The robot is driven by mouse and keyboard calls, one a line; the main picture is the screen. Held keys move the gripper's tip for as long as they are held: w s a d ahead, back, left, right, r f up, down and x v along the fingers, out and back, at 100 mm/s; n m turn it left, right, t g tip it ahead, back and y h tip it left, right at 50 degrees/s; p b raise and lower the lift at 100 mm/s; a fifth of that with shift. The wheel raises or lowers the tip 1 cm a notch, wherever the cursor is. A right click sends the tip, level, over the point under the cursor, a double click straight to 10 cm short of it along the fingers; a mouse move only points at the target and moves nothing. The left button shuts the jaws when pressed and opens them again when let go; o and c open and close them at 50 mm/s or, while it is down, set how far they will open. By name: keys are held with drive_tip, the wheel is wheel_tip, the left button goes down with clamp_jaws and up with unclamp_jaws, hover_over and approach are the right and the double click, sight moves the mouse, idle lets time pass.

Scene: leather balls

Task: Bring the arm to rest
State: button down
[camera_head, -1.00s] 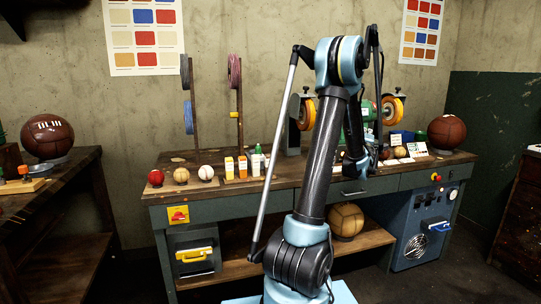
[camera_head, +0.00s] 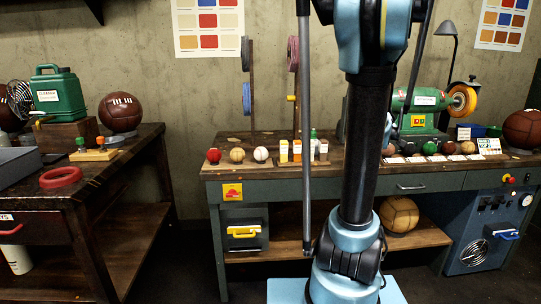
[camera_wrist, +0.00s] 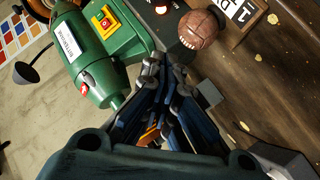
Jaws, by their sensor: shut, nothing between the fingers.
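My arm stands nearly upright in the middle of the head view, in front of the workbench (camera_head: 385,180), with its elbow at the top edge. My gripper (camera_wrist: 164,70) shows in the wrist view with its fingers together and nothing between them. It points toward the green buffing machine (camera_wrist: 88,56) and a brown leather ball (camera_wrist: 199,29). I cannot tell how far it is from them. In the head view my gripper cannot be made out.
The bench holds small balls, bottles (camera_head: 297,150) and a large brown ball (camera_head: 523,130). A tan ball (camera_head: 398,216) is on the lower shelf. A side table at left carries a brown ball (camera_head: 120,112), a green canister (camera_head: 59,94) and a red ring (camera_head: 60,177).

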drive_tip(key=s+a+f+g+y, duration=0.2)
drive_tip(key=s+a+f, duration=0.4)
drive_tip(key=s+a, duration=0.4)
drive_tip(key=s+a+f+m+g+y, duration=0.1)
drive_tip(key=s+a+f+g+y, duration=0.2)
drive_tip(key=s+a+f, duration=0.3)
drive_tip(key=s+a+f+m+g+y, duration=0.1)
drive_tip(key=s+a+f+g+y, duration=0.2)
drive_tip(key=s+a+f, duration=0.4)
drive_tip(key=s+a+g, duration=0.1)
drive_tip(key=s+a, duration=0.6)
drive_tip(key=s, duration=0.3)
drive_tip(key=shift+s, duration=0.3)
drive_tip(key=shift+w+f, duration=0.2)
drive_tip(key=shift+w, duration=0.3)
